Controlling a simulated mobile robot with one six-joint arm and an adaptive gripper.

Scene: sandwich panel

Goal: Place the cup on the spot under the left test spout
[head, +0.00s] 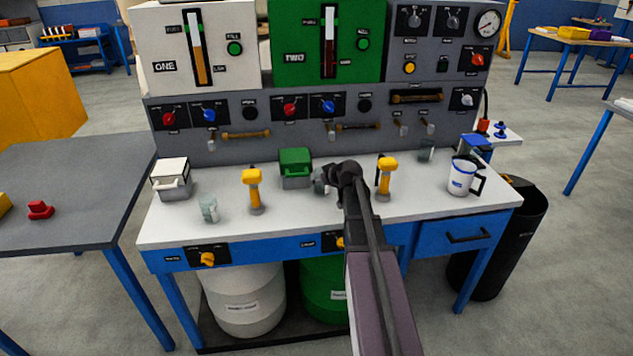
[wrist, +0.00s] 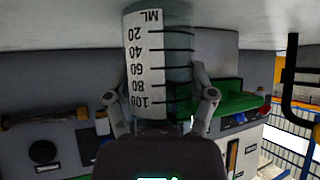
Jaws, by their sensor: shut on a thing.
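My gripper (head: 328,181) is shut on a clear measuring cup (wrist: 178,70), over the middle of the white bench top. In the wrist view, which is upside down, my fingers (wrist: 160,98) close on both sides of the cup. Its white ML scale faces the camera. The cup looks upright with its base close to the bench top; I cannot tell whether it touches. In the head view the arm hides part of it. Small spouts (head: 331,130) stick out of the grey panel above the bench, with another at the left (head: 211,144). Which is the left test spout is unclear.
A second clear cup (head: 208,209) stands at the front left. Yellow-handled taps (head: 253,190) and (head: 386,174), a green box (head: 295,168), a white-lidded box (head: 172,178) and a white jug (head: 461,178) stand on the bench. The front middle is mostly clear.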

